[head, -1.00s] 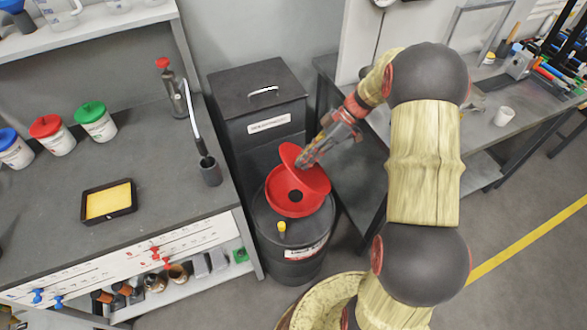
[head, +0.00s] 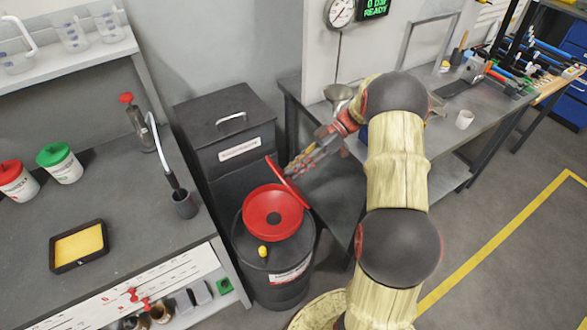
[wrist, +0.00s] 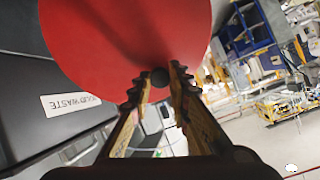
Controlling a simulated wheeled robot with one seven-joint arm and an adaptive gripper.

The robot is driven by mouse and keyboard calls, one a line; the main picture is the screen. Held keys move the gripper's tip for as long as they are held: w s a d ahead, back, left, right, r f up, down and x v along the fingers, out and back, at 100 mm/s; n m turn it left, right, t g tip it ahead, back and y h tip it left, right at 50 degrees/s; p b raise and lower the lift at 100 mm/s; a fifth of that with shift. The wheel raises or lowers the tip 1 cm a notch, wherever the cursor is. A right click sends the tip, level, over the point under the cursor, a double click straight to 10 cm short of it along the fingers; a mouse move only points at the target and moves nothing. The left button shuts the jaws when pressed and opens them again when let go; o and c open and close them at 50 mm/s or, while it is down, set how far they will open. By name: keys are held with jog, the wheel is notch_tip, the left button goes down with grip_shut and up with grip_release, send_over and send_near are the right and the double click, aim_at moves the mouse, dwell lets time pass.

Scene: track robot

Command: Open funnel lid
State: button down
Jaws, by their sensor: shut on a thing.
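The red funnel (head: 270,222) sits on top of a dark drum (head: 277,272), its bowl and dark centre hole exposed. Its red lid (head: 284,178) stands steeply raised at the funnel's back right edge. My gripper (head: 293,172) is at the lid's upper part, on the right side. In the wrist view the lid (wrist: 125,35) fills the upper middle, and my gripper (wrist: 160,77) is shut on a small dark knob (wrist: 160,77) on the lid's face.
A black bin (head: 228,128) with a handle stands behind the drum. The left bench (head: 115,190) carries a yellow-filled tray (head: 79,246) and a black holder (head: 184,204). A grey table (head: 445,125) stands to the right. A yellow cap (head: 263,251) is on the drum's top.

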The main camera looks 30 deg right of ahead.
jog(key=shift+f, duration=0.1)
jog(key=c, duration=1.7)
grip_release()
jog(key=shift+o, duration=0.2)
jog(key=shift+d, duration=0.1)
jog(key=v, duration=1.2)
